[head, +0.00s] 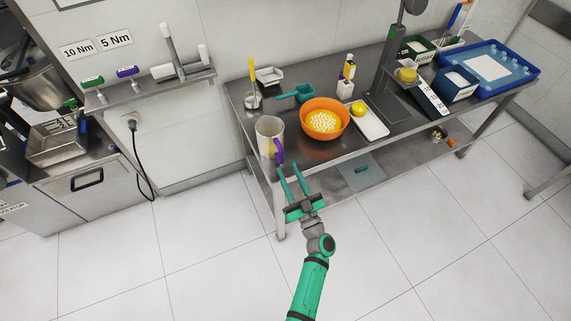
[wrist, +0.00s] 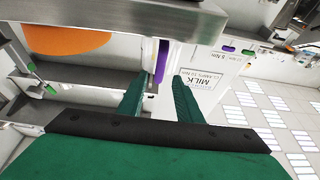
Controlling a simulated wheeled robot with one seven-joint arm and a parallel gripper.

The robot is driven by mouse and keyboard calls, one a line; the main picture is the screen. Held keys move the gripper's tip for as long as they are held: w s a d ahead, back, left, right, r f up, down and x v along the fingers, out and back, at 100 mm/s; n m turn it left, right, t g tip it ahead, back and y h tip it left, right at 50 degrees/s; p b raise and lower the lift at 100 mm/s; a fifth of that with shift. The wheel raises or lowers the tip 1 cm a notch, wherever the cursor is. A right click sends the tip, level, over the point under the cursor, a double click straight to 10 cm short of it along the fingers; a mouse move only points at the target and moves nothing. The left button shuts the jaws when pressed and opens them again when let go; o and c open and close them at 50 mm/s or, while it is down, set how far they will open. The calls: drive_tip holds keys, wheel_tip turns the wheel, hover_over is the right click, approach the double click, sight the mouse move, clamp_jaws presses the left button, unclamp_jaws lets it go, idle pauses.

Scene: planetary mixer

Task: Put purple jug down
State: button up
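The pale jug (head: 268,132) with a purple handle (head: 279,150) stands upright at the front left corner of the steel table's top. Its handle points toward the front edge. My gripper (head: 289,165) is just in front of that edge, with its two green fingers apart and nothing between them in the head view. In the wrist view, the purple handle (wrist: 162,62) shows just beyond the gap between the fingertips (wrist: 160,85). I cannot tell whether a finger touches it.
The steel table (head: 318,152) has a lower shelf. An orange bowl (head: 305,119) with white pieces stands right of the jug. A teal scoop (head: 303,93) and a container with a yellow tool (head: 252,85) are behind. A white board (head: 369,122) lies farther right. The floor in front is clear.

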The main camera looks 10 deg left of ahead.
drive_tip(key=s+d+f+m+g+h, duration=0.1)
drive_tip(key=s+f+m+g+h, duration=0.15)
drive_tip(key=s+f, duration=0.5)
drive_tip(key=s+d+f+m+g+h, duration=0.1)
drive_tip(key=s+f+h, duration=0.25)
drive_tip(key=s, duration=0.65)
drive_tip(key=s+d+f+m+g+h, duration=0.1)
drive_tip(key=s+f+m+g+h, duration=0.1)
drive_tip(key=s+f, duration=0.5)
drive_tip(key=s+d+r+m+h, duration=0.2)
drive_tip(key=s+d+r+h, duration=0.25)
drive_tip(key=s+r, duration=0.55)
drive_tip(key=s+r+t, duration=0.1)
drive_tip(key=s+r, duration=0.1)
drive_tip(key=r, duration=0.5)
drive_tip(key=s+r+t, duration=0.2)
drive_tip(key=r, duration=0.5)
drive_tip(key=shift+s+d, duration=0.2)
drive_tip(key=shift+s, duration=0.2)
